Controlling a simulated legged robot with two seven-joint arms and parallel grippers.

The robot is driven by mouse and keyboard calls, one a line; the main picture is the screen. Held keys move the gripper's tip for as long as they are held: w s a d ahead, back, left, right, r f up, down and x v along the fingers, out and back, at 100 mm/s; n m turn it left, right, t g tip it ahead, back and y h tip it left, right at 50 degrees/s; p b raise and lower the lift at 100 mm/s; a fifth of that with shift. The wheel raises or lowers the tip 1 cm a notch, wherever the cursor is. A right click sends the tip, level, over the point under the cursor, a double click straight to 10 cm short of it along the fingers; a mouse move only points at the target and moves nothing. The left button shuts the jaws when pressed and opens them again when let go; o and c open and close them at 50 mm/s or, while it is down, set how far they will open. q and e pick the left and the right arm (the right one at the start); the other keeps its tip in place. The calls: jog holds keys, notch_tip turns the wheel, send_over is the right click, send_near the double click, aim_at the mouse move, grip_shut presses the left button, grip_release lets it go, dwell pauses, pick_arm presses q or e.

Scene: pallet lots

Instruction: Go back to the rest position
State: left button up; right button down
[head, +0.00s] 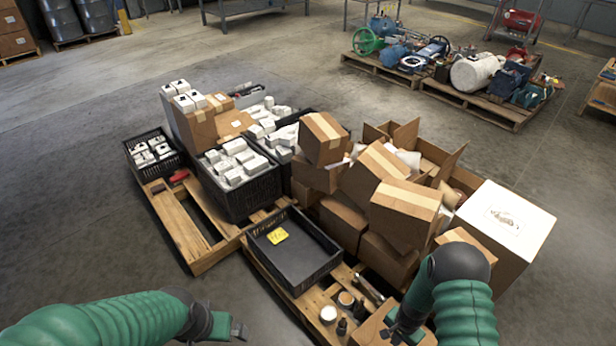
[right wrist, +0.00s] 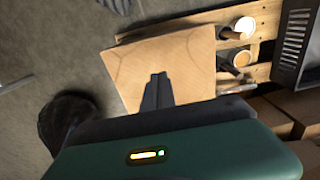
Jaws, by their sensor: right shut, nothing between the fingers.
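My right gripper (head: 398,334) comes down at the bottom right of the head view, over a small cardboard box (head: 368,330) at the near end of the pallet. In the right wrist view its fingers (right wrist: 157,92) are together with nothing between them, in front of the box's flat top (right wrist: 185,60). I cannot tell whether they touch the box. My left gripper (head: 238,329) is at the bottom of the head view, over the floor left of the pallet. Its fingers are too unclear to show whether it is open or shut.
A black tray (head: 262,238) with a yellow label stands on the near pallet (head: 302,297). Cardboard boxes (head: 405,212) are piled beside it, with a white-topped box (head: 505,218) at right. A white cup (head: 328,314) stands near my right gripper. Floor at left is clear.

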jog(key=shift+r+p, duration=0.45)
jog(key=shift+r, duration=0.5)
